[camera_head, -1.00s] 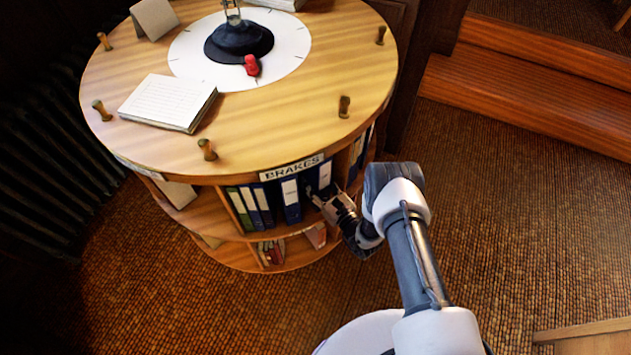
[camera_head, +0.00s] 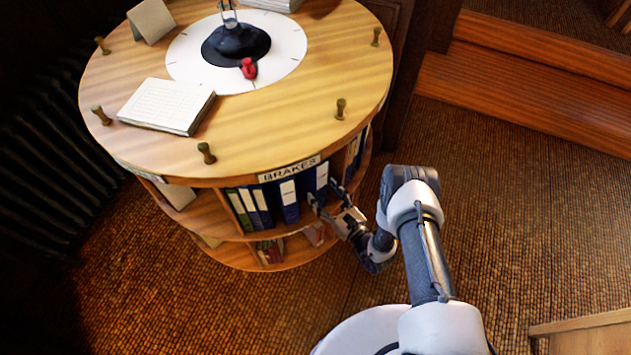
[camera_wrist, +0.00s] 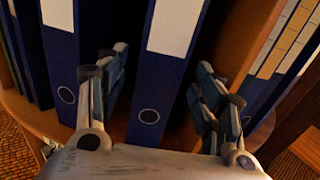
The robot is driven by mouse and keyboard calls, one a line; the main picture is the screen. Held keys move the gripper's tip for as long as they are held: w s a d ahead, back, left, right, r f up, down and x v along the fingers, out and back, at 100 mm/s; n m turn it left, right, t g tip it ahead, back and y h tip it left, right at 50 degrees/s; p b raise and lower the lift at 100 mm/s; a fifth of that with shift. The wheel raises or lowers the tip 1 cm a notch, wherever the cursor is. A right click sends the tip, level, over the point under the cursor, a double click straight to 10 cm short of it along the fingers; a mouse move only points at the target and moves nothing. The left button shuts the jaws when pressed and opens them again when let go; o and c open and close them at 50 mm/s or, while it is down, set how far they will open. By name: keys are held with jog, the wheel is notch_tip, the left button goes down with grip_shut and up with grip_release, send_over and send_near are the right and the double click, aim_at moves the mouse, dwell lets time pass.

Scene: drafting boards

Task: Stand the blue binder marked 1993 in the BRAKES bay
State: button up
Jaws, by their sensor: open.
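A blue binder (camera_head: 315,176) with a white label stands upright at the right end of the row in the BRAKES bay, under the BRAKES sign (camera_head: 289,169). No year on its spine can be read. In the wrist view this binder (camera_wrist: 163,75) shows its spine and finger hole between my fingers. My gripper (camera_head: 325,193) is open in front of the bay, with one finger (camera_wrist: 104,88) on each side of the binder. A gap shows on either side, so I see no grip on it. The binder's back end is hidden.
Another blue binder (camera_wrist: 63,65) stands close to its left, with more binders (camera_head: 250,207) beyond. A wooden divider (camera_wrist: 235,45) rises to the right, with further binders past it. Carpet in front is clear.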

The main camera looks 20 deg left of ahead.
jog(key=p+v, duration=0.1)
jog(key=v, duration=0.5)
dwell(0.8)
